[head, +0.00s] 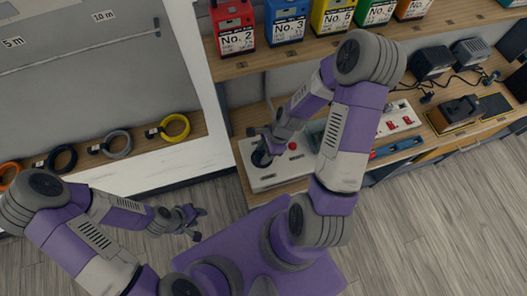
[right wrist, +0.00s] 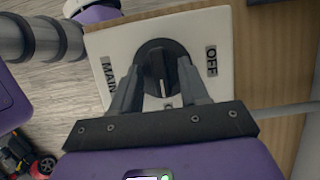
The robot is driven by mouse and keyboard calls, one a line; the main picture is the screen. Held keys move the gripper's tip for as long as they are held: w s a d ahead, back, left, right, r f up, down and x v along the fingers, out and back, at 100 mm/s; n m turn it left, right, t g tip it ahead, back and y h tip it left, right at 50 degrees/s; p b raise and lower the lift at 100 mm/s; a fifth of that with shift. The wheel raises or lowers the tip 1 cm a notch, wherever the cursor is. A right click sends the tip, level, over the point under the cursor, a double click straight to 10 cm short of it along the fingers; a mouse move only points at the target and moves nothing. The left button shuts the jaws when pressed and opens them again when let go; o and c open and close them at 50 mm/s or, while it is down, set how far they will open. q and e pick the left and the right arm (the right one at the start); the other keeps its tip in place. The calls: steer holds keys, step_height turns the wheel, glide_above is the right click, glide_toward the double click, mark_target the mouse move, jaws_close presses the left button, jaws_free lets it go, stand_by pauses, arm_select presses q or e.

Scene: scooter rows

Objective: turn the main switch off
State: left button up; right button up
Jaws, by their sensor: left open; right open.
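The main switch (right wrist: 155,62) is a round black knob with a raised grip on a white panel (right wrist: 113,44). In the right wrist view a MAIN label is to its left and an OFF label (right wrist: 211,61) to its right. The grip runs roughly up and down in that picture, between the labels. My right gripper (right wrist: 163,92) is open, its fingers apart on either side of the grip; I cannot tell whether they touch it. In the head view the right gripper (head: 268,145) is over the switch and partly hides it. My left gripper (head: 197,222) is open and empty above the floor.
A red button (head: 292,146) sits on the panel near the switch. A white power strip (head: 400,118) with red switches lies further right. Numbered blocks (head: 287,22) stand on the upper shelf. Coiled cables (head: 117,144) lie on the left ledge. The floor at right is clear.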

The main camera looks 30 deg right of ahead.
jaws_close()
stand_by(0.3)
steer(key=n, duration=0.2)
steer(key=n+g+p, duration=0.1)
steer(key=n, duration=0.1)
steer(key=shift+w+n+g, duration=0.2)
steer(key=shift+n+g, duration=0.1)
steer(key=n+g, duration=0.1)
steer(key=n, duration=0.2)
steer(key=shift+w+n+h, duration=0.1)
steer(key=shift+n+h, duration=0.2)
steer(key=shift+n, duration=0.1)
steer(key=n+g, duration=0.1)
steer(key=n, duration=0.1)
steer(key=n+h, duration=0.1)
steer(key=n, duration=0.1)
steer(key=shift+w+a+g, duration=0.1)
steer(key=shift+a+g, duration=0.05)
steer(key=shift+g, duration=0.25)
steer(key=shift+a+n+g+h, duration=0.15)
steer(key=shift+n+h, duration=0.3)
steer(key=shift+n, duration=0.95)
steer(key=shift+d+n+g+h, duration=0.1)
steer(key=shift+n+g+h, duration=0.25)
steer(key=shift+n, duration=1.05)
